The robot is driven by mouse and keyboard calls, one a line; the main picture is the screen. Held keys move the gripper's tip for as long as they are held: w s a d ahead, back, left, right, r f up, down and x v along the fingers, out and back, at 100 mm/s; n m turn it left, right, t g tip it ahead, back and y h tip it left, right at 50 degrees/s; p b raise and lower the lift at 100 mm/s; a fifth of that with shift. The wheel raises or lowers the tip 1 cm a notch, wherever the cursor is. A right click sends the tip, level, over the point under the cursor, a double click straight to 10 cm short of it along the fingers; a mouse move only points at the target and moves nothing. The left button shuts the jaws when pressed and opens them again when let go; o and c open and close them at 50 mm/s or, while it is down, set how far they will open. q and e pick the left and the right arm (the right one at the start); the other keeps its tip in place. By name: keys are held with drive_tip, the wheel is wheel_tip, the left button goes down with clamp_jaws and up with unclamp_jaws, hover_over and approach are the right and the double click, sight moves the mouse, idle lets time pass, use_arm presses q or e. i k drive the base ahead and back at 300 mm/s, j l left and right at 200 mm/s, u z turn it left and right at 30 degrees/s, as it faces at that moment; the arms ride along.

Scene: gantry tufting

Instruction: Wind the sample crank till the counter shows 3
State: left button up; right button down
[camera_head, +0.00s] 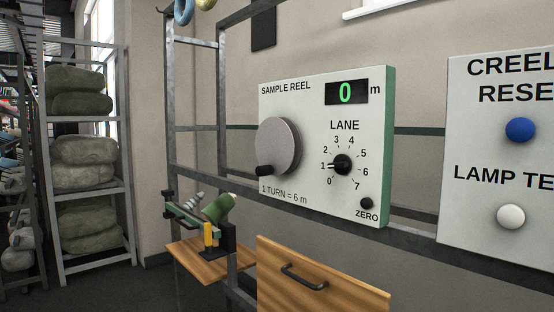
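The sample reel panel (320,143) is a pale box with green sides, mounted on a grey metal frame. Its crank is a round grey disc (279,143) with a black knob (264,171) at its lower left. The counter (347,92) shows a green 0 with "m" beside it. Text under the disc reads "1 TURN = 6 m". A black lane dial (342,164) has its pointer at 1. A small black ZERO button (366,203) sits at the lower right. Neither of my grippers is in view.
A second panel at right has a blue button (520,129) and a white button (510,216). A wooden drawer front (322,285) with a dark handle is below. A small shelf (196,259) holds a green cone and tools.

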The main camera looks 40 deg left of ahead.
sight(279, 143)
drive_tip(key=k+u, duration=0.1)
drive_tip(key=u, duration=1.05)
